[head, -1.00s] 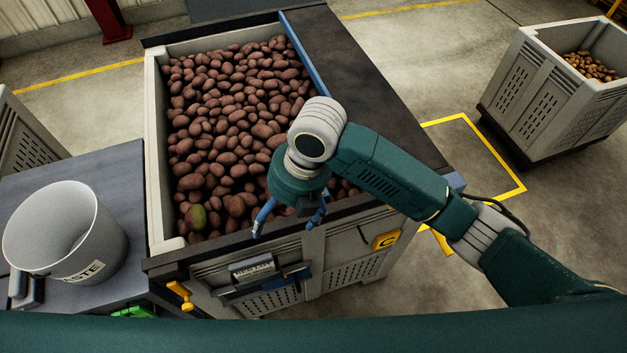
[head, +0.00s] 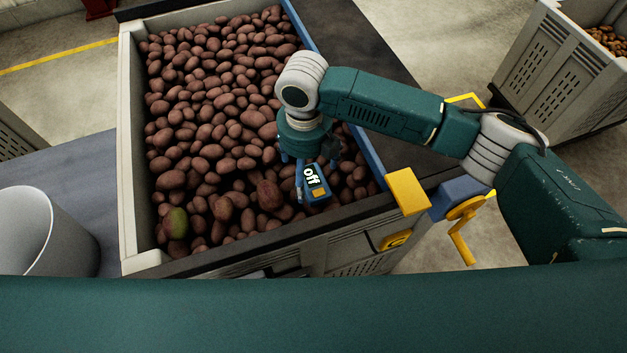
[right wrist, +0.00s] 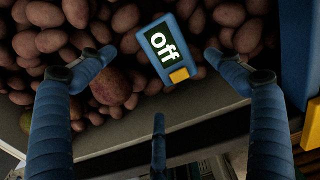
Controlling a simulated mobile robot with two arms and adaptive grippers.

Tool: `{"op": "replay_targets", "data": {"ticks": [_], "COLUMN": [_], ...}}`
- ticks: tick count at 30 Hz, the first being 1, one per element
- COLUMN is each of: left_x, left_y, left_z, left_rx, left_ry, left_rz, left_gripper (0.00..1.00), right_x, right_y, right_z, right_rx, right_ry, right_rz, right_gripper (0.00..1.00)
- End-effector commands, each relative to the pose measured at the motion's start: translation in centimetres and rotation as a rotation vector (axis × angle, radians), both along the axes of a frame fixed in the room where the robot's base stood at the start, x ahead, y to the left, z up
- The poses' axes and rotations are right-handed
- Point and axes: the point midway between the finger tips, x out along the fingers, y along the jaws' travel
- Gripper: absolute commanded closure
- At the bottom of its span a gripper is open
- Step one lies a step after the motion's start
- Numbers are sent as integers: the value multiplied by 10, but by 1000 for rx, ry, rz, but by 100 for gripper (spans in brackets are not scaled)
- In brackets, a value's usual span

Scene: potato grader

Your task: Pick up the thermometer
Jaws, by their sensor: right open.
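In the right wrist view the thermometer (right wrist: 168,50) lies tilted beyond the fingertips; any probe is hidden. My right gripper (head: 308,170) is above it, blue fingers pointing down, one overlapping its left side in the head view. In the right wrist view the right gripper (right wrist: 158,80) has its fingers spread, with nothing between them. Whether any finger touches the thermometer I cannot tell. My left gripper is out of view.
The potato crate (head: 133,150) has a pale wall at left and a dark front rim. A greenish potato (head: 176,223) lies at front left. A yellow box (head: 406,191) and yellow crank (head: 462,235) stand right of the crate. A white bucket (head: 25,235) is at left.

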Motion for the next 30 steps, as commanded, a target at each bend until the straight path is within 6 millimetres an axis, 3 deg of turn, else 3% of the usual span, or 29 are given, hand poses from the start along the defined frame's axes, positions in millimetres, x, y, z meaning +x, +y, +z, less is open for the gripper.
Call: {"op": "replay_targets", "data": {"ticks": [4, 12, 21, 22, 30], "left_x": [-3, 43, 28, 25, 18], "left_y": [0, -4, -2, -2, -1], "left_z": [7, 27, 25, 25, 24], "left_rx": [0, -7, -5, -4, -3], "left_ry": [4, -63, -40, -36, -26], "left_rz": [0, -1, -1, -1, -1], "left_gripper": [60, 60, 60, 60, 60], "right_x": [0, 2, 3, 3, 3], "right_y": [-1, -4, -4, -4, -4], "right_z": [-9, -48, -56, -56, -56], "right_rx": [-1, 1, 2, 2, 2], "right_ry": [2, 1, -3, -3, -2], "right_rz": [-1, -1, 1, 1, 0], "right_gripper": [9, 9, 9, 11, 62]}}
